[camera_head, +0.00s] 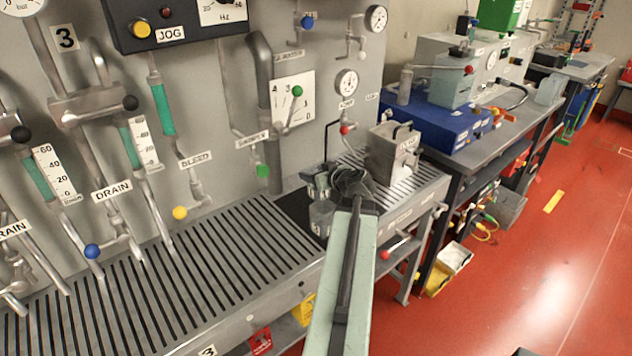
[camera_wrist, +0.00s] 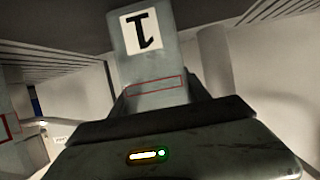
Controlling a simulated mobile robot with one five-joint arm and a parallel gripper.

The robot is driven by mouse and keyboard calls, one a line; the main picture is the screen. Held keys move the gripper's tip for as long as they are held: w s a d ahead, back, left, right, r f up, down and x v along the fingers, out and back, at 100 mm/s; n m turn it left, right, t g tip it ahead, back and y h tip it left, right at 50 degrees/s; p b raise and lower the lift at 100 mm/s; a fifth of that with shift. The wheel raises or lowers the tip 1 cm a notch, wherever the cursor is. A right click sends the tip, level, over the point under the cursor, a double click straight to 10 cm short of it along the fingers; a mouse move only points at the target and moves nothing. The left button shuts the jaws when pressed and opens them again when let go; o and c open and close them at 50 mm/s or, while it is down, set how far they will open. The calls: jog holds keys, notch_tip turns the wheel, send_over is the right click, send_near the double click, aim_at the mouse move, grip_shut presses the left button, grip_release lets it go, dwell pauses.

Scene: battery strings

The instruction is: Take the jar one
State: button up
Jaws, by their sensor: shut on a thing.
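A grey block with a white label bearing an upside-down black 1 (camera_wrist: 148,44) fills the upper middle of the wrist view; I take it as the jar one. A red outlined rectangle marks its lower part. My gripper (camera_head: 322,190) is at the end of my pale green arm in the head view, above the right part of the slotted bench. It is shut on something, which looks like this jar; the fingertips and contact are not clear. A dark grey body with a lit white bar and green light covers the bottom of the wrist view.
The slotted bench (camera_head: 190,275) runs along a panel of valves, gauges and coloured knobs. A grey metal box (camera_head: 393,150) stands right of my gripper. A blue case (camera_head: 430,118) is on the table beyond. The red floor (camera_head: 545,275) is open at right.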

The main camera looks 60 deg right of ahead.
notch_tip(320, 180, up, 10)
jog(key=p, duration=1)
jog(key=shift+r, duration=0.15)
